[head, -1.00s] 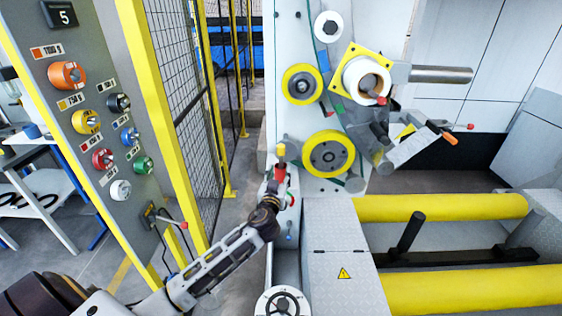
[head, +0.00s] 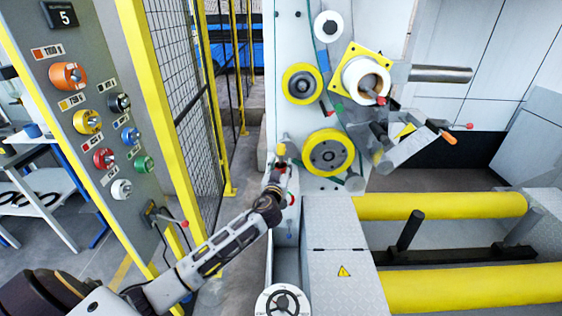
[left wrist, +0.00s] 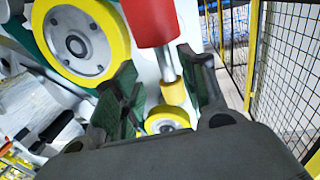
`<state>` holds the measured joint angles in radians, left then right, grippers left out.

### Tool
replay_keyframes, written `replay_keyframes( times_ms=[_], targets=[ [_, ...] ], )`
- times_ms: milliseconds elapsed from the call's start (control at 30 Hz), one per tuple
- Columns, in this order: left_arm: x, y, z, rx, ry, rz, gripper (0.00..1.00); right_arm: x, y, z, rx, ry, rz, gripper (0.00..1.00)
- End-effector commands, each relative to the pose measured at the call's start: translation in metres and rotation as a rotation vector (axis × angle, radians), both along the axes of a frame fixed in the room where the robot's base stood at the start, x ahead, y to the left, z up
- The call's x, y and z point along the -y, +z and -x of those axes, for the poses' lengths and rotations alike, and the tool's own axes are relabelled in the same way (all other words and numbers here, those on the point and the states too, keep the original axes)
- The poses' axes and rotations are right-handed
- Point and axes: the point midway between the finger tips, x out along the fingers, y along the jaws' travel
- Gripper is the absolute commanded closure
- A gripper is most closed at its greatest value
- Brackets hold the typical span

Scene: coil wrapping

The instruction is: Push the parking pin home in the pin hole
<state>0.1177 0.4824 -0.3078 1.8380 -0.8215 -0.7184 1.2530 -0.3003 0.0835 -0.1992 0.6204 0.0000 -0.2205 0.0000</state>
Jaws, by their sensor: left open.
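The parking pin shows in the left wrist view as a red handle (left wrist: 151,22) with a bright metal shank and a yellow collar (left wrist: 173,92) beyond it. In the head view the yellow part (head: 281,149) stands out above my left gripper (head: 280,177), at the left edge of the white machine panel. The gripper hides most of the red handle there. In the left wrist view my left gripper (left wrist: 163,75) is open, with its fingers apart on either side of the shank's line. I cannot tell how deep the pin sits; the hole is not clearly visible. My right gripper is out of view.
A large yellow-rimmed wheel (head: 328,153) is close on the right of the gripper. A mesh fence with yellow posts (head: 184,110) and a knob panel (head: 88,120) stand left. A handwheel (head: 283,302) is below. A narrow gap of floor lies between fence and machine.

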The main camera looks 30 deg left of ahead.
Motion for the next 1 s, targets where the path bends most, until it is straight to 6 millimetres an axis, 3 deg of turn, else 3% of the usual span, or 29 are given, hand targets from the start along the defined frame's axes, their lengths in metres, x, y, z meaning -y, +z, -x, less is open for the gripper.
replay_keyframes(
  times_ms=[700, 1000],
  targets=[
    [-0.02, 0.002, -0.041, 0.001, 0.001, -0.001, 0.58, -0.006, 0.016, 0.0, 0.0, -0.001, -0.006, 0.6],
    [-0.022, 0.001, -0.048, 0.0, 0.0, -0.001, 0.58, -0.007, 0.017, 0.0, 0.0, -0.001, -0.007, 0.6]
  ],
)
